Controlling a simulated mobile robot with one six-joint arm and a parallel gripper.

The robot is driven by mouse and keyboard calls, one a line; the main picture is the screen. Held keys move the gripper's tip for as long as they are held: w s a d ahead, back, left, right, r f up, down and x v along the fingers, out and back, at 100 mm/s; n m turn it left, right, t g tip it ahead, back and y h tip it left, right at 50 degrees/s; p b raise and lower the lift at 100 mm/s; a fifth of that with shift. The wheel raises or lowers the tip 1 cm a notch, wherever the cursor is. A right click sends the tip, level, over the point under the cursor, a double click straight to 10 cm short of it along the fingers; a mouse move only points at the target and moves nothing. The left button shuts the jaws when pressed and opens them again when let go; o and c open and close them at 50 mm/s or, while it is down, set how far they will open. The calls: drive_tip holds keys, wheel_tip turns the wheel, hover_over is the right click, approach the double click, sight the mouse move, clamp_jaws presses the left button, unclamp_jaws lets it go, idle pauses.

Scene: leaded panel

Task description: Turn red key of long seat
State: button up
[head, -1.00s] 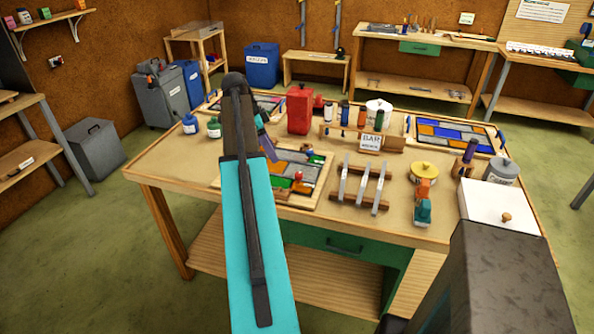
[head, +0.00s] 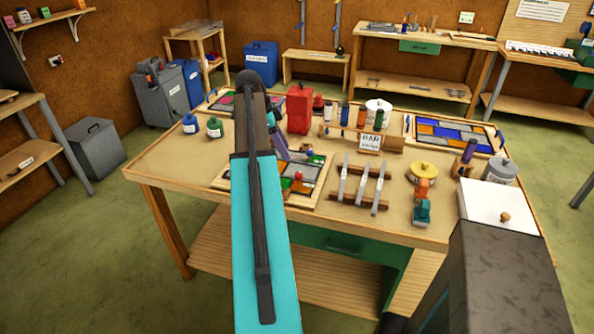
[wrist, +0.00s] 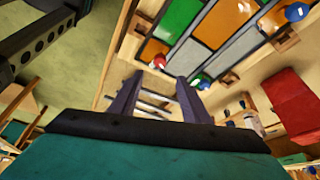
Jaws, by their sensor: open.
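A leaded panel of coloured and grey panes (head: 318,172) lies in a wooden frame on the bench, partly hidden by my arm. A red key (head: 298,176) stands at the panel in the head view. In the wrist view a red key (wrist: 158,62) shows at the near edge, just beyond the fingers. I cannot tell which seat is the long one.
A red can (head: 299,108) stands behind the panel. A rack of grey bars (head: 360,187) lies to its right, with a yellow-lidded pot (head: 422,172) beyond. Another leaded panel (head: 452,135) lies at the right. The bench's front left corner (head: 165,170) is clear.

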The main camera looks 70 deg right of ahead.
sight(298, 174)
drive_tip(key=shift+p+x, duration=1.6)
drive_tip(key=shift+x, duration=4.3)
drive_tip(key=shift+w, duration=0.1)
drive_tip(key=c, duration=1)
drive_tip(key=shift+c, duration=0.2)
drive_tip(key=shift+f, duration=0.1)
